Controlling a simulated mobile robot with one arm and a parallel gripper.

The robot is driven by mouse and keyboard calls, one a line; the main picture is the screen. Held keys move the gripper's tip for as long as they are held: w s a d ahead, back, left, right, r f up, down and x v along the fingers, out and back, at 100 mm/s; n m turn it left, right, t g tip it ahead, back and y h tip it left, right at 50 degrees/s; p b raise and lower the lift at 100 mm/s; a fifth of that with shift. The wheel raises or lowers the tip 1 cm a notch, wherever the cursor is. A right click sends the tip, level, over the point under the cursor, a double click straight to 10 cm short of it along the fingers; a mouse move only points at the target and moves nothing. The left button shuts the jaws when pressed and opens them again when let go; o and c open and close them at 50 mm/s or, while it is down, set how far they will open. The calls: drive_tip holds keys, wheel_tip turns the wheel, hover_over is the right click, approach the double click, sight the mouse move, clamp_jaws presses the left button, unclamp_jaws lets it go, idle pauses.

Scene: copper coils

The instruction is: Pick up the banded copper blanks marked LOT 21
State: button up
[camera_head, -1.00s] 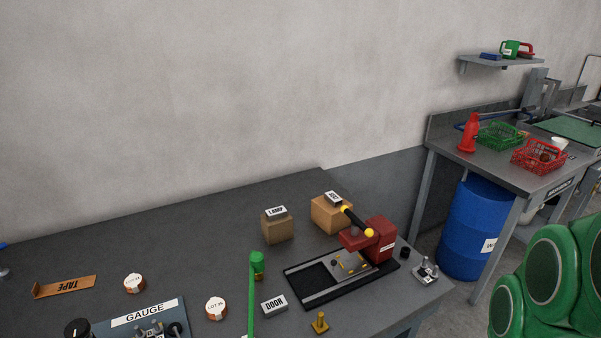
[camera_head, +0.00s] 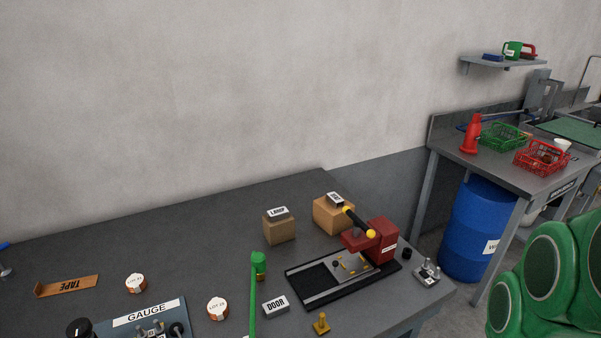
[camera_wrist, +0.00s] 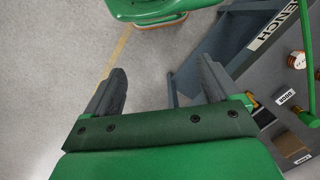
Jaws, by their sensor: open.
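Two short round copper blanks with white labels lie on the dark bench in the head view. One (camera_head: 135,284) is between the tape strip and the gauge block. The other (camera_head: 217,309) is right of the gauge block. Both labels start with LOT, but the numbers are too small to read surely. A copper blank with a white top (camera_wrist: 297,61) also shows near the right edge of the wrist view. My gripper (camera_wrist: 162,84) is open and empty, over the floor beside the bench, apart from the blanks.
A green upright rod (camera_head: 254,295) stands close right of the nearer blank, beside the DOOR block (camera_head: 276,307). The gauge block (camera_head: 140,320) is on its left. A red press (camera_head: 372,244) and two boxes stand farther right. A blue drum (camera_head: 476,228) stands beyond the bench.

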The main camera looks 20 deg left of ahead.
drive_tip(key=w+a+f+m+g+y, duration=0.1)
drive_tip(key=w+a+y, duration=0.35)
drive_tip(key=a, duration=0.85)
drive_tip(key=w+a+m+g+y, duration=0.1)
drive_tip(key=w+a+m, duration=0.1)
drive_tip(key=w+a, duration=0.85)
drive_tip(key=w+a+f+m+g+y, duration=0.1)
drive_tip(key=w+a+y, duration=0.15)
drive_tip(key=a, duration=1.35)
drive_tip(key=m+y, duration=0.4)
drive_tip(key=m, duration=0.5)
approach(139, 280)
drive_tip(key=shift+s+a+f+g, duration=0.25)
drive_tip(key=shift+a+f+g, duration=0.15)
drive_tip(key=shift+f, duration=0.05)
drive_tip(key=shift+a+f, duration=0.35)
drive_tip(key=shift+a, duration=0.05)
drive_tip(key=shift+r+x, duration=0.15)
drive_tip(key=shift+x, duration=1.8)
drive_tip(key=shift+r+x, duration=0.15)
drive_tip(key=shift+x, duration=1.75)
drive_tip(key=shift+a, duration=0.15)
drive_tip(key=c, duration=1.3)
